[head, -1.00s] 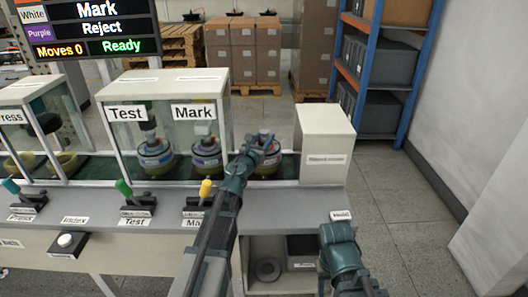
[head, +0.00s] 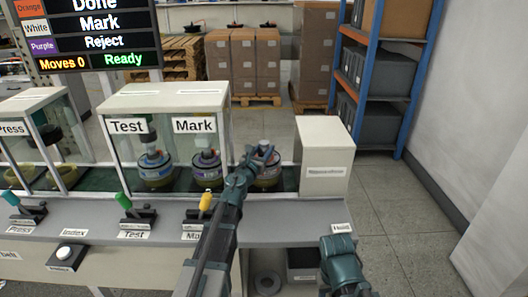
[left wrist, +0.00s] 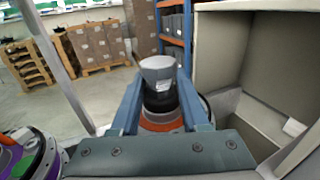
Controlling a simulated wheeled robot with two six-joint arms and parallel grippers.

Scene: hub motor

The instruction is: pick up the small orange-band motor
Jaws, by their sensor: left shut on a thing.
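The small motor with an orange band (left wrist: 160,126) has a grey cap (left wrist: 157,70) and a dark neck. It stands upright at the right end of the line in the head view (head: 267,180), beside the white box. My left gripper (head: 262,152) reaches it from the front. In the left wrist view the two fingers (left wrist: 158,100) stand on either side of the neck, below the cap, and are shut on it. The motor's lower part is partly hidden by the gripper. My right arm's end (head: 341,258) is low at the right, and its jaws cannot be made out.
Two similar motors stand to the left under the Test (head: 155,168) and Mark (head: 207,168) signs, behind clear panels. The open-fronted white box (head: 324,160) is close on the right. Levers and a button (head: 66,256) line the front ledge. Floor at the right is clear.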

